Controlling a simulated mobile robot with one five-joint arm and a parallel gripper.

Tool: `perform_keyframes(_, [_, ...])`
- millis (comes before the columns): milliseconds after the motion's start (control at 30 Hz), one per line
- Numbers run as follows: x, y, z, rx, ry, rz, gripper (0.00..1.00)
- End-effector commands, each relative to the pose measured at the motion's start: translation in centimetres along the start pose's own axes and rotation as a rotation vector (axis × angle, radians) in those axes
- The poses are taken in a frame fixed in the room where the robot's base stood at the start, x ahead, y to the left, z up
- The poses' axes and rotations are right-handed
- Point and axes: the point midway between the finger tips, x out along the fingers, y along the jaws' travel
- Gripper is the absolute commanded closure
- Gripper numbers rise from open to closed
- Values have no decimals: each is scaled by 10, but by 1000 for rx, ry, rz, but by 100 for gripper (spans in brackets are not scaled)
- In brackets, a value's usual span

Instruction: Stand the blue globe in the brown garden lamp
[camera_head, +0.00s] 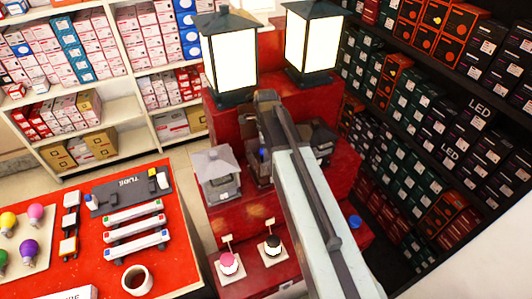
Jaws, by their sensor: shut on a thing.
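My gripper (262,138) is at the front end of my arm, above the middle of the red stepped stand. It is shut on the blue globe (263,152), of which only a small blue patch shows. The brown garden lamp (256,170) appears to be the dark lantern just below, partly covered by my arm. I cannot tell whether the globe is inside the lamp or in front of it. My arm hides the fingertips and much of this area.
A grey lantern (219,176) stands close on the left and a dark lantern (322,140) on the right. Two tall lit lanterns (232,62) rise behind. A pink-topped globe (229,263), a black-topped globe (272,245) and another blue item (355,221) sit lower on the stand.

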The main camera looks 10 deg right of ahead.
Motion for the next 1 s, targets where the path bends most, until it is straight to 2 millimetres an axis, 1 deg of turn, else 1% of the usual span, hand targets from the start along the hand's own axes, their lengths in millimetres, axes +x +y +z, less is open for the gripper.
perform_keyframes(200, [4,0,0,0,0,0,87])
perform_keyframes(233, [4,0,0,0,0,0,40])
perform_keyframes(267, [3,0,0,0,0,0,32])
perform_keyframes(300, [3,0,0,1,0,0,21])
perform_keyframes(567, [3,0,0,1,0,0,21])
perform_keyframes(667, [-2,0,0,1,0,-1,21])
perform_keyframes(767, [-13,0,0,1,0,-1,21])
perform_keyframes(1000, [-57,0,0,1,0,0,21])
